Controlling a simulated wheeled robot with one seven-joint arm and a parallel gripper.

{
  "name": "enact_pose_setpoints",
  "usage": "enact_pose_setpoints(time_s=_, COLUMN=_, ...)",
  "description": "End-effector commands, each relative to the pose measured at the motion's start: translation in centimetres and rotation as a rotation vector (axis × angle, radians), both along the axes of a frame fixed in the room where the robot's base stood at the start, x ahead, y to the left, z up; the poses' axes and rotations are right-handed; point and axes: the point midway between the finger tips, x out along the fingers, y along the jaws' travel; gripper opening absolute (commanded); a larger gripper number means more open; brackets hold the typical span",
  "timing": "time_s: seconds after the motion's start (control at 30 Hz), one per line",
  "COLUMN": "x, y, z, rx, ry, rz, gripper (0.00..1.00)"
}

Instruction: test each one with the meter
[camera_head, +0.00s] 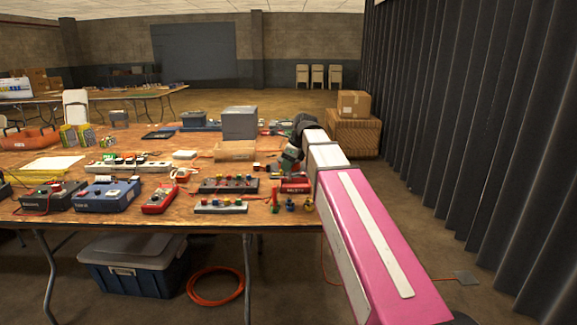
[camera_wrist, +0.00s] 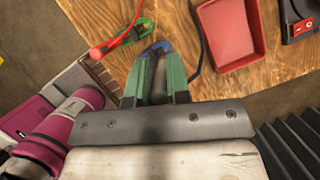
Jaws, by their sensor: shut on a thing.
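In the wrist view my gripper (camera_wrist: 156,84) has green fingers, shut around a small grey piece with a curved blue end (camera_wrist: 158,47); what it is I cannot tell. It is over the table's edge. In the head view my gripper (camera_head: 290,157) is at the table's right side, its tips small and dark. A red handheld device (camera_head: 160,197), perhaps the meter, lies at the table's front. A blue box (camera_head: 108,195) and a dark box (camera_head: 52,196) stand left of it.
A red tray (camera_wrist: 232,36) and a black device (camera_wrist: 300,18) lie on the wooden table (camera_head: 165,222). A dark curtain (camera_head: 470,110) hangs at right. A lidded tub (camera_head: 133,262) stands beneath.

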Motion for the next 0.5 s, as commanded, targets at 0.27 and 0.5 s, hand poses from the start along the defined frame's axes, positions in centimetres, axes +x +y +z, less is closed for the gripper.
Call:
enact_pose_setpoints(time_s=0.27, x=0.0, y=0.0, z=-2.4, rx=0.0, ry=0.001, rz=0.001, gripper=0.0)
enact_pose_setpoints(time_s=0.5, x=0.0, y=0.0, z=-4.6, rx=0.0, ry=0.001, rz=0.001, gripper=0.0)
